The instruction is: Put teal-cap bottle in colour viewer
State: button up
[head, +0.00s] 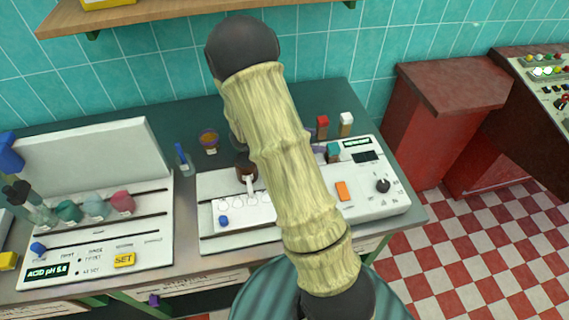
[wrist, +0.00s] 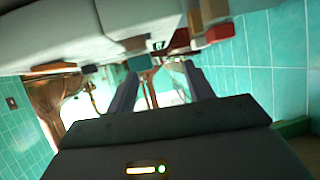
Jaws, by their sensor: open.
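The teal-cap bottle (head: 333,152) shows in the head view just right of my arm, at the back part of a white instrument; its body is mostly hidden. A teal block, seemingly its cap (wrist: 140,62), shows in the wrist view beyond my fingertips, near the left finger. My gripper (wrist: 160,70) is open, with nothing visible held between its fingers. My arm hides it in the head view. The white instrument (head: 370,205), with a dial, an orange switch and a small display, may be the colour viewer; I cannot tell for sure.
Red-cap (head: 322,125) and white-cap (head: 346,122) bottles stand behind the instrument, close to the teal cap. A brown pot (head: 246,170) is left of my arm. A white panel unit (head: 95,225) with several coloured flasks fills the counter's left. A shelf (head: 150,12) hangs above.

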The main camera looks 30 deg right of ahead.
jog(key=w+a+r+n+t+y, duration=0.2)
jog(key=w+a+n+t+y, duration=0.15)
jog(key=a+n+y, duration=0.2)
jog(key=w+a+r+n+t+y, duration=0.3)
jog(key=a+n+t+y, duration=0.15)
jog(key=a, duration=0.25)
jog(key=s+a+n+g+y, duration=0.1)
jog(key=s+a+n, duration=0.1)
jog(key=s, duration=0.3)
jog(key=s+a+n+g+y, duration=0.1)
jog(key=s+a+n, duration=0.1)
jog(key=s+n, duration=0.2)
jog(key=s+a+r+n+g, duration=0.1)
jog(key=s+a+n+g, duration=0.1)
jog(key=s, duration=0.6)
jog(key=shift+s+a+n+y, duration=0.2)
jog(key=shift+n+y, duration=0.2)
jog(key=shift+n, duration=0.4)
jog(key=shift+d+r, duration=0.1)
